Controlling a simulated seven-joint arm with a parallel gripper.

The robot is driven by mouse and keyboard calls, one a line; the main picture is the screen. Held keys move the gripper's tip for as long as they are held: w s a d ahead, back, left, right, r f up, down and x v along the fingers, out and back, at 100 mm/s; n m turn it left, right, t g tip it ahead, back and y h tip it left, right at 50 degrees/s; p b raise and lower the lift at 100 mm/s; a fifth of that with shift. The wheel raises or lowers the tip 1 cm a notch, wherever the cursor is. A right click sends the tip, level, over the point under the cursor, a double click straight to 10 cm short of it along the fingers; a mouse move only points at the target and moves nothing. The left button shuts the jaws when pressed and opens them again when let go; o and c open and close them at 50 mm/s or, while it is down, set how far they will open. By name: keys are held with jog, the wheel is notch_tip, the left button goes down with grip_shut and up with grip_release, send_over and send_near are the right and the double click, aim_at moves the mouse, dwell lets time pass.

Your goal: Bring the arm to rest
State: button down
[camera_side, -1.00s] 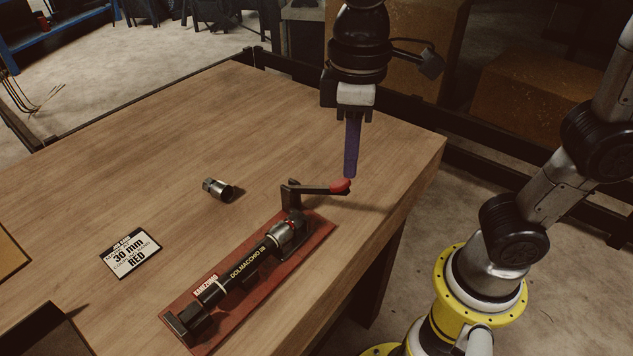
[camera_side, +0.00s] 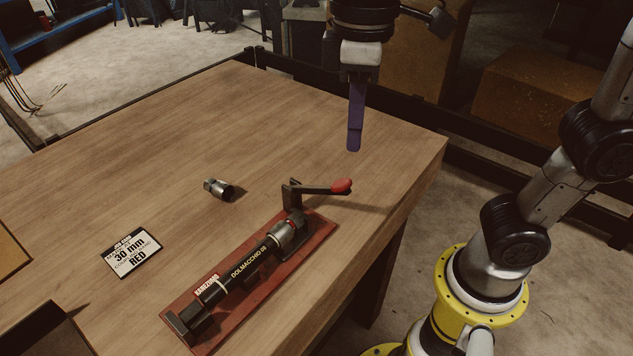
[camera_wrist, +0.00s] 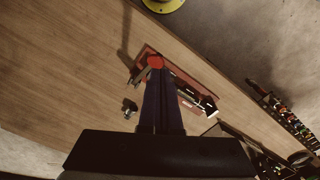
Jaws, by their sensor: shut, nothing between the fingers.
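My gripper (camera_side: 354,148) is shut and empty, with its long purple fingers pointing down in the air above the far right part of the table. The crimper's lever with its red knob (camera_side: 341,186) is below the fingertips and apart from them in the side view. In the wrist view the fingers (camera_wrist: 161,75) reach up the middle, and the red knob (camera_wrist: 155,62) shows just past their tips.
A loose metal fitting (camera_side: 219,189) lies on the wooden table (camera_side: 150,170). A job card (camera_side: 131,252) reading 30 mm and RED lies to its left. Dark bins stand at the table's near left edge. The table's far middle is clear.

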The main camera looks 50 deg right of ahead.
jog(key=s+d+m+t, duration=0.2)
jog(key=s+d+m, duration=0.2)
jog(key=d, duration=0.5)
jog(key=s+d+f+m+t, duration=0.2)
jog(key=d+f+t, duration=0.1)
jog(key=f, duration=0.5)
jog(key=shift+s+d+f+t, duration=0.2)
jog(key=shift+d+f+t, duration=0.05)
jog(key=shift+f+t, duration=0.1)
